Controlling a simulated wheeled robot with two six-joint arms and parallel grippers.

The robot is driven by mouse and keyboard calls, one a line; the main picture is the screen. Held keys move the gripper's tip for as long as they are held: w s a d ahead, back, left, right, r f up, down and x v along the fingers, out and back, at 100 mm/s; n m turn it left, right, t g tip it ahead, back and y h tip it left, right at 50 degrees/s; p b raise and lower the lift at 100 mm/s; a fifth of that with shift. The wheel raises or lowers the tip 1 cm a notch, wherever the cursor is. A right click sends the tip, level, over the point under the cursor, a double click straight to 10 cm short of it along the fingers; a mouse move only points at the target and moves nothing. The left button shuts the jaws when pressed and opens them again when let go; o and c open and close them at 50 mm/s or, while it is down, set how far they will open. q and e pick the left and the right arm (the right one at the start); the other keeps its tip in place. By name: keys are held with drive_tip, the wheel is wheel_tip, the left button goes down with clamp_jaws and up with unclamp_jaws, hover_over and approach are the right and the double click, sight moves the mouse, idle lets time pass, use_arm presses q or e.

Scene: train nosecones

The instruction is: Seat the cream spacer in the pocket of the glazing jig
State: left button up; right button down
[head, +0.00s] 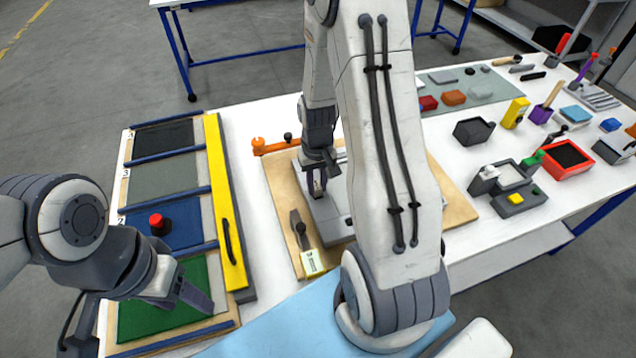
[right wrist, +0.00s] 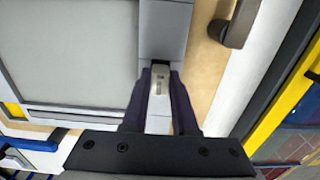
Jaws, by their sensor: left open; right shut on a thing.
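The glazing jig (head: 328,212) is a grey plate on a wooden board at mid-table, partly hidden behind my right arm in the head view. In the right wrist view its grey rail (right wrist: 166,30) runs beside a pale flat panel (right wrist: 70,50). My right gripper (head: 317,190) is over the jig's left side, pointing down. In the right wrist view its fingers (right wrist: 161,80) are shut on a small pale block, the cream spacer (right wrist: 159,123), in line with the rail. The pocket and the spacer's underside are hidden. My left gripper (head: 190,295) is open and empty above the green panel.
A dark clamp handle (head: 297,228), a yellow-and-white block (head: 312,263) and an orange tool (head: 275,147) lie around the jig. A rack (head: 205,190) with coloured panels, a red button and a yellow bar stands left. Boxes and tools crowd the right side.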

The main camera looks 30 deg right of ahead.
drive_tip(key=c, duration=0.7)
unclamp_jaws()
drive_tip(key=shift+f, duration=0.3)
drive_tip(key=shift+r, duration=0.1)
